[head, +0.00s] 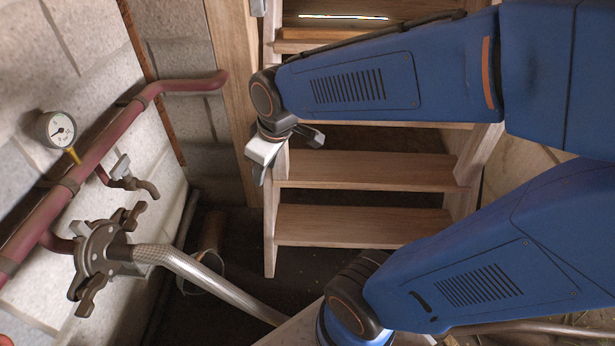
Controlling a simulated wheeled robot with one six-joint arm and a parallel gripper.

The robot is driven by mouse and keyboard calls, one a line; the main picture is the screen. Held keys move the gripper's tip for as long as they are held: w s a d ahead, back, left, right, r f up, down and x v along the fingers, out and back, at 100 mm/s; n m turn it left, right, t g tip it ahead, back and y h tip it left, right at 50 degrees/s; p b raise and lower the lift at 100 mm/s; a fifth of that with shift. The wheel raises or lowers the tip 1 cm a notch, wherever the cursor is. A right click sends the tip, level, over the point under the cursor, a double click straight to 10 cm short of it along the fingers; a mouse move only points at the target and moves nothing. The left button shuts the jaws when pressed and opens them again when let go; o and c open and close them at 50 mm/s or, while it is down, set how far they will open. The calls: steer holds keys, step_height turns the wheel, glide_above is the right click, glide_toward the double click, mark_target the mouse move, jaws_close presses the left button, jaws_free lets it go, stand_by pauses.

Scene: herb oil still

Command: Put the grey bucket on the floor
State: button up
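I see no grey bucket that I can make out in the head view. My gripper (265,160) is at the end of the upper blue arm link, in front of the left side rail of the wooden steps. It is small, seen at an angle and partly hidden by my wrist, so I cannot tell whether its fingers are open or shut. No object shows hanging from it. The dark floor (230,310) shows at the lower left, below the steps. My arm hides much of the right side.
Wooden steps (365,226) rise behind my arm. On the left block wall are a red pipe (95,150), a pressure gauge (57,129), a small tap (130,182) and a dark clamp coupling (100,252). A braided hose (215,280) runs from the coupling across the floor area.

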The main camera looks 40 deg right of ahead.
steer(key=s+d+r+m, duration=0.1)
steer(key=s+d+m, duration=0.1)
steer(key=s, duration=0.3)
steer(key=s+d+r+m, duration=0.2)
steer(key=s+m, duration=0.1)
steer(key=s, duration=0.3)
steer(key=shift+s+r+m+t+h, duration=0.25)
steer(key=shift+m+t+h, duration=0.05)
steer(key=shift+m, duration=0.1)
steer(key=shift+d, duration=0.1)
stand_by(0.5)
